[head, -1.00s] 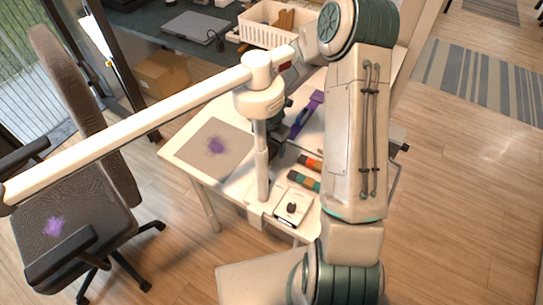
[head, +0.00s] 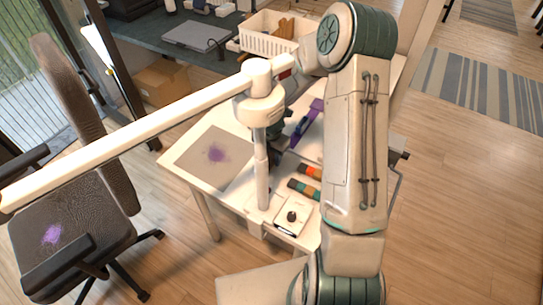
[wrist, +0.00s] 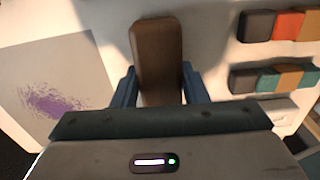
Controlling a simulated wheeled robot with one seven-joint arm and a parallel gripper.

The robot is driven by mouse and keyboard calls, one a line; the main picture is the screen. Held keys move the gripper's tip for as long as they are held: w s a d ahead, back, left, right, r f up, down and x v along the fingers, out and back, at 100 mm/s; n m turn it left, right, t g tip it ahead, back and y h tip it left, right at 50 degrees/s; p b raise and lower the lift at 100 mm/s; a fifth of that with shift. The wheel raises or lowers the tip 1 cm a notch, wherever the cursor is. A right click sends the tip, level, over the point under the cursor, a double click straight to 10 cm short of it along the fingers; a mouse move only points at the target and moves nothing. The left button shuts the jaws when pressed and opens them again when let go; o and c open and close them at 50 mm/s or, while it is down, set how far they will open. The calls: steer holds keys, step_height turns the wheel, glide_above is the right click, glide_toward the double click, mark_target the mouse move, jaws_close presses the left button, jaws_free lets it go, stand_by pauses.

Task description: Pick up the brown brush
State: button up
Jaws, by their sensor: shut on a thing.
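The brown brush (wrist: 157,50) shows in the wrist view as a long brown block. My gripper (wrist: 158,86) is shut on it, with one blue finger on each side of its near end. The brush's far end sticks out past the fingertips. Whether it touches the table or is lifted I cannot tell. In the head view the brush cannot be made out, as the gripper end is mostly behind the lamp post and arm.
The white table holds a grey mat with a purple patch (head: 205,168), a purple tool (head: 305,125), coloured blocks (head: 303,188) and a small white box (head: 291,215). A white lamp arm (head: 130,135) crosses above. An office chair (head: 75,225) stands left.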

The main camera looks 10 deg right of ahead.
mark_target(271, 155)
steer(key=shift+r+p, duration=0.6)
steer(key=shift+r, duration=0.2)
step_height(271, 155, up, 3)
steer(key=p, duration=0.3)
steer(key=shift+s+d, duration=0.1)
steer(key=s+d+r+p, duration=0.5)
steer(key=s+r+p, duration=0.1)
steer(key=s, duration=0.4)
steer(key=shift+d, duration=0.25)
steer(key=o, duration=0.5)
steer(key=c, duration=0.3)
steer(key=shift+c, duration=0.2)
